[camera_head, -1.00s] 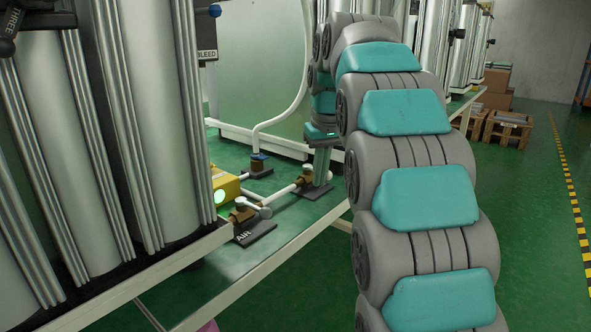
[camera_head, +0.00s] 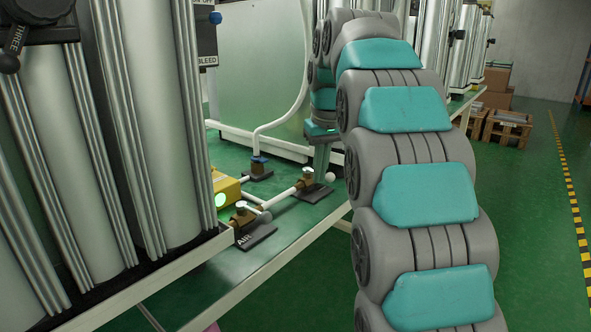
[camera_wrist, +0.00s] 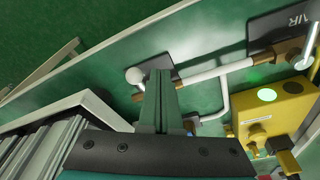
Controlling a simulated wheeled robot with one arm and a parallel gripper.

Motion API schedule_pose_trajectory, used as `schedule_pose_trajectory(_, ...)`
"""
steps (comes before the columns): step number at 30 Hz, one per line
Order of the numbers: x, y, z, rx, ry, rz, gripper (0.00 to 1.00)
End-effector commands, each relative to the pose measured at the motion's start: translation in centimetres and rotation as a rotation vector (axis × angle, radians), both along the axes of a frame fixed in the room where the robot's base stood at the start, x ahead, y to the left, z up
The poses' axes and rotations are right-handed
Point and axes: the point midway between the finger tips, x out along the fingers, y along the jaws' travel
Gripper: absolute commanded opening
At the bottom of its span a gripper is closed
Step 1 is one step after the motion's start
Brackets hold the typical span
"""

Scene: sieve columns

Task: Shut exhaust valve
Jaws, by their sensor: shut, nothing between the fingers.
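A brass valve with a white ball-ended lever (camera_head: 308,180) sits on a dark plate on the green bench top. It is likely the exhaust valve, but its plate lettering cannot be read. My gripper (camera_head: 321,160) is shut and empty, close behind this valve in the head view, partly covered by my arm. In the wrist view, my shut gripper (camera_wrist: 160,78) points at the valve, with the white lever ball (camera_wrist: 134,75) just left of the fingertips. The fingers hide much of the valve body there, and contact cannot be told.
A second brass valve (camera_head: 242,215), on a plate marked AIR, stands nearer on the bench with a white-ended lever. A yellow box (camera_head: 226,188) with a green light and a blue-handled valve (camera_head: 259,164) are close by. Tall metal columns (camera_head: 135,120) stand at left.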

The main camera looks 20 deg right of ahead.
Motion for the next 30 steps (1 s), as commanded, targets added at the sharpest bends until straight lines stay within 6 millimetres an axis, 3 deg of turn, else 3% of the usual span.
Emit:
schedule_pose_trajectory(18,0.1,0.0,5.7,0.001,0.0,-0.001,0.0)
schedule_pose_trajectory(30,0.0,0.0,6.2,0.001,0.002,-0.001,0.0)
